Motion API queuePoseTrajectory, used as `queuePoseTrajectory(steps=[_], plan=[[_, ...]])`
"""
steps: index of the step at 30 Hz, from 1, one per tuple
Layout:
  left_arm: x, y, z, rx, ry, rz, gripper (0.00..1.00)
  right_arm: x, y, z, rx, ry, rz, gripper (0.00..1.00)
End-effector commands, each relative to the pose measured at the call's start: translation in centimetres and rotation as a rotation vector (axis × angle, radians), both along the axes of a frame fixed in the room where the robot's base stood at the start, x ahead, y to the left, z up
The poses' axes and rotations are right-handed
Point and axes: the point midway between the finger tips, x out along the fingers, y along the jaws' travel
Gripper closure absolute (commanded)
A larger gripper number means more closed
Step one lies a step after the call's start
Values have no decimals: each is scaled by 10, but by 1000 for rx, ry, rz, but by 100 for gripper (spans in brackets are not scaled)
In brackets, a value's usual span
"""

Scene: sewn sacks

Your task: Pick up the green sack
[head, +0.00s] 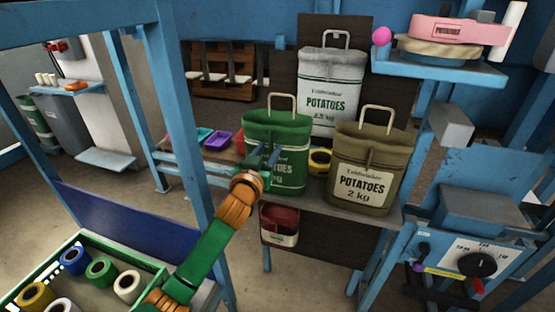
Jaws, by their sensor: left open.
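The green sack (290,133) stands upright on a grey shelf, with a pale handle loop on top and a potatoes label partly hidden behind my gripper. My left arm, orange and green, comes up from the bottom left. My left gripper (264,156) is open in front of the sack's left side, its fingers overlapping the sack in the picture. I cannot tell whether they touch it. The handle is free above the gripper. My right gripper is not in view.
A brown 2 kg sack (363,160) stands close on the right, and a white sack (331,85) behind. A yellow tape roll (319,161) sits between the front sacks. A blue post (178,100) rises left. A green crate (150,265) of tape rolls is bottom left.

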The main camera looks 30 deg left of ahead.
Motion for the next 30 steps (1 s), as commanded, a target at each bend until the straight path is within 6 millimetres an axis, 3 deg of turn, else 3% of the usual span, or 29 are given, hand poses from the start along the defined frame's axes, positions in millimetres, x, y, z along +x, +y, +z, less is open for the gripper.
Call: queuePoseTrajectory(steps=[5, 10, 30], plan=[[0, 0, -1, 0, 0, 0, 57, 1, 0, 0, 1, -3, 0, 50], [0, 0, -1, 0, 1, 0, 100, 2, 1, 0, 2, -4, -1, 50], [0, 0, -2, -1, 3, 0, 100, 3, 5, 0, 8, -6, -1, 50]])
